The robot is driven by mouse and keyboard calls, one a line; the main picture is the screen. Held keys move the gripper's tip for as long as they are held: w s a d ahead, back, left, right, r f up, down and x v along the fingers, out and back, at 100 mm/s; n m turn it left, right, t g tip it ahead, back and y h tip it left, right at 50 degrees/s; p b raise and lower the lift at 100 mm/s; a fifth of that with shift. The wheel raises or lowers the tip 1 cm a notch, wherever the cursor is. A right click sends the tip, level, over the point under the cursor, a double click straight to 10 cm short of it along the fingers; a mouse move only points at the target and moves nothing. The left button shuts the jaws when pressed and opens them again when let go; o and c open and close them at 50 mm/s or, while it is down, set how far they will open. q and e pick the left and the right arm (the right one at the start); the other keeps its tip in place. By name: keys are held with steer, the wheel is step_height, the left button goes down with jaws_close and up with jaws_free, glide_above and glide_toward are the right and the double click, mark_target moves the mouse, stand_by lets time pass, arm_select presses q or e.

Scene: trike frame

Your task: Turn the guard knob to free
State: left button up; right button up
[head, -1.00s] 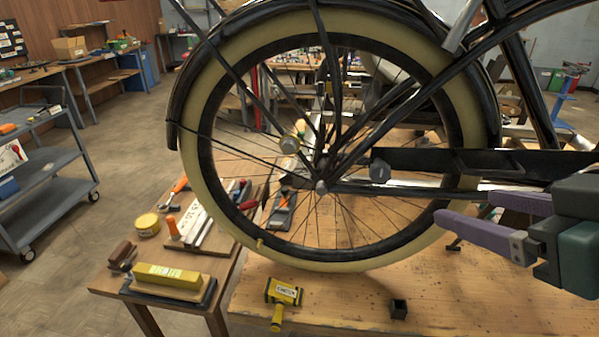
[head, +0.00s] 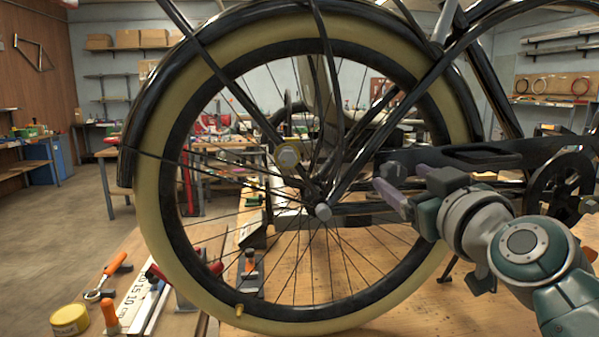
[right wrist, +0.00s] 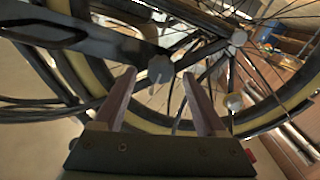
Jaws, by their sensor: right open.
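The guard knob (head: 393,171) is a grey lobed knob at the left end of the black chain guard (head: 470,156), beside the rear wheel. My right gripper (head: 397,185) is open, with its purple fingers close to the knob in the head view. In the right wrist view the knob (right wrist: 160,68) appears ahead of the fingertips, between the two fingers (right wrist: 163,95). Nothing is held, and I cannot tell any contact. The fingers partly cover the knob in the head view. My left gripper is not in view.
The rear wheel (head: 163,190) with thin spokes stands over the wooden bench. The axle nut (head: 323,211) and another knob (head: 288,154) lie left of the guard knob. Black frame tubes run close by. An orange-handled tool (head: 112,270) and yellow tin (head: 69,320) are lower left.

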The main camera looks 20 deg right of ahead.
mark_target(398, 175)
steer(key=shift+x, duration=1.95)
steer(key=shift+a, duration=0.1)
steer(key=shift+c, duration=0.3)
jaws_close()
